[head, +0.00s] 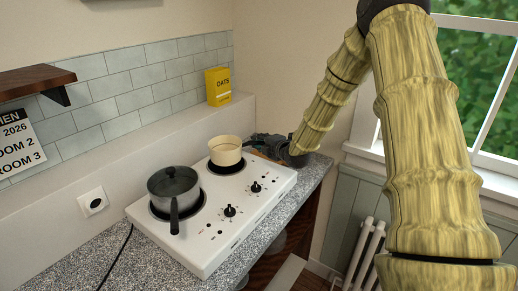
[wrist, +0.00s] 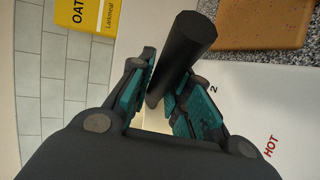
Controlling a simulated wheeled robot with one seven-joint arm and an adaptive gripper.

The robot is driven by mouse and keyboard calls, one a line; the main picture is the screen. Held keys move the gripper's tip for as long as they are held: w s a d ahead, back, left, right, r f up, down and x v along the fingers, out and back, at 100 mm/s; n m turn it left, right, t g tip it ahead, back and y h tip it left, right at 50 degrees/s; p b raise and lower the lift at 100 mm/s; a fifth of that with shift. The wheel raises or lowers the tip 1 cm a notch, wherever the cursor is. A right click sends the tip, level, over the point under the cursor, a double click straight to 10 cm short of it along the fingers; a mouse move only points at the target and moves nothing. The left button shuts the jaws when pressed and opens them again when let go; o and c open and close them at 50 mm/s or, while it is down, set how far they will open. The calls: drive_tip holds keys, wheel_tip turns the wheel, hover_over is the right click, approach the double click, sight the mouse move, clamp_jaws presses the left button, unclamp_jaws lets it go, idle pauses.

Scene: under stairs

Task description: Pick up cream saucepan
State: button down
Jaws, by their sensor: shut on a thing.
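The cream saucepan (head: 225,153) is upright at the right-hand hotplate of the white hob in the head view. I cannot tell whether its base touches the plate. My gripper (head: 262,143) is just to the right of the saucepan, coming in from the right. In the wrist view, my gripper (wrist: 164,92) has its teal-padded fingers closed on both sides of a dark round handle (wrist: 184,45), which appears to be the saucepan's handle. The pan body is mostly hidden behind the gripper in the wrist view.
A dark grey pot (head: 173,187) stands on the left hotplate, its handle toward the front. The white hob (head: 205,245) has black knobs. A yellow oats box (head: 218,86) stands on the ledge behind. A wooden board (wrist: 265,22) lies on the speckled counter beside the hob.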

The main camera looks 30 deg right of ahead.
drive_tip(key=shift+r, duration=0.65)
drive_tip(key=a+f+b+v, duration=0.1)
drive_tip(key=b+v, duration=0.4)
drive_tip(key=v, duration=1.1)
drive_tip(key=shift+s+f, duration=0.25)
drive_tip(key=shift+f, duration=0.3)
drive_tip(key=c, duration=2)
unclamp_jaws()
clamp_jaws()
